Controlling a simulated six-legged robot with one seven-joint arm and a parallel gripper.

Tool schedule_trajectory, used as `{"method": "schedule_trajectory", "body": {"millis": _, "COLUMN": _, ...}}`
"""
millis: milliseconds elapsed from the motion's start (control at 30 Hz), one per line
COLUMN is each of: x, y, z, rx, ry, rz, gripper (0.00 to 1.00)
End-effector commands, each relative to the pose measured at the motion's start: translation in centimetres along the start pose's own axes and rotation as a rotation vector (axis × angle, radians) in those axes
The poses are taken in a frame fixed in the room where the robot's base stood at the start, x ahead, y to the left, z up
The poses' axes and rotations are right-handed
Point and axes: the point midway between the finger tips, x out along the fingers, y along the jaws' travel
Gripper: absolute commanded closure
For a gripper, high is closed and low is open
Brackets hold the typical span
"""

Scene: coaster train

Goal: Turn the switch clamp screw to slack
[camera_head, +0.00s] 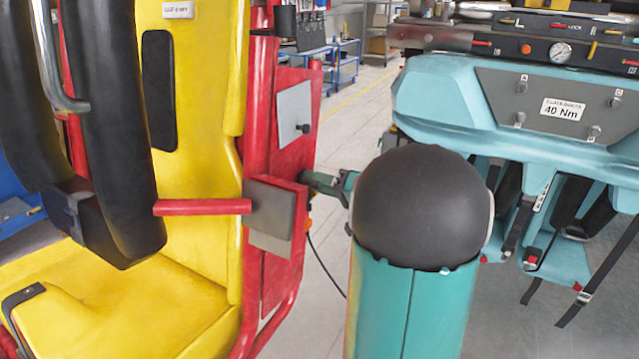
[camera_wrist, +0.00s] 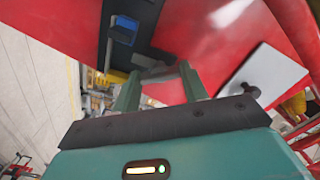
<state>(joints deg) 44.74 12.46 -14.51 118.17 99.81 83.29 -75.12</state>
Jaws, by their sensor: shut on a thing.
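My gripper (camera_wrist: 160,82) has its two green fingers a little apart, closed on a small grey metal piece (camera_wrist: 157,72) between the fingertips. This piece sits against the red frame and appears to be the switch clamp screw; its turn position cannot be told. In the head view my gripper (camera_head: 318,183) reaches left to the red side frame (camera_head: 285,140) of the yellow seat. A blue block (camera_wrist: 124,30) on a dark strip is just beyond the fingers in the wrist view.
A pale plate with a black knob (camera_head: 303,128) is on the frame above my gripper; it also shows in the wrist view (camera_wrist: 262,72). An orange button (camera_head: 308,225) and black cable are below.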

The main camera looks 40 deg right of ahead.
Motion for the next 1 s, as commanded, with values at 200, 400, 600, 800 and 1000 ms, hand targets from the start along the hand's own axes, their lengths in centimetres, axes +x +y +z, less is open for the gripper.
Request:
{"method": "schedule_trajectory", "body": {"millis": 200, "x": -0.08, "y": 0.03, "z": 0.06, "rx": -0.202, "ry": -0.001, "rz": 0.000, "gripper": 0.79}}
{"method": "schedule_trajectory", "body": {"millis": 400, "x": -0.11, "y": 0.05, "z": 0.05, "rx": -0.391, "ry": -0.001, "rz": 0.001, "gripper": 0.79}}
{"method": "schedule_trajectory", "body": {"millis": 600, "x": -0.08, "y": 0.06, "z": 0.08, "rx": -0.565, "ry": -0.001, "rz": 0.001, "gripper": 0.79}}
{"method": "schedule_trajectory", "body": {"millis": 800, "x": -0.09, "y": 0.07, "z": 0.08, "rx": -0.696, "ry": -0.002, "rz": 0.001, "gripper": 0.79}}
{"method": "schedule_trajectory", "body": {"millis": 1000, "x": -0.11, "y": 0.09, "z": 0.08, "rx": -0.777, "ry": -0.002, "rz": 0.002, "gripper": 0.79}}
